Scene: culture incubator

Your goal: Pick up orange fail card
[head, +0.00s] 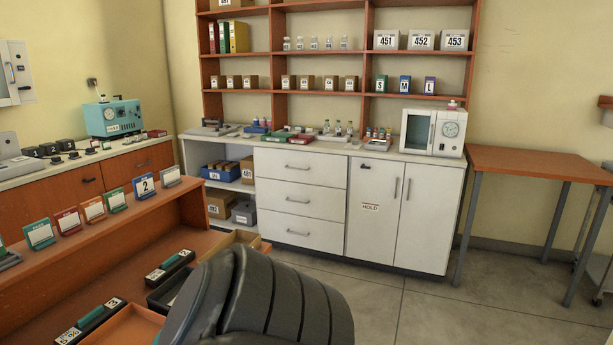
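An orange-framed card (94,209) stands in a row of cards on the orange-brown ledge (103,232) at the left. Its lettering is too small to read, so I cannot confirm that it says fail. A red card (68,221) stands to its left and a green card (116,199) to its right. Neither of my grippers shows in the head view.
A green card (40,234), a blue card marked 2 (144,186) and a grey card (170,176) share the row. Black holders (170,266) and an orange tray (135,328) sit below. A white cabinet (300,190) stands behind.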

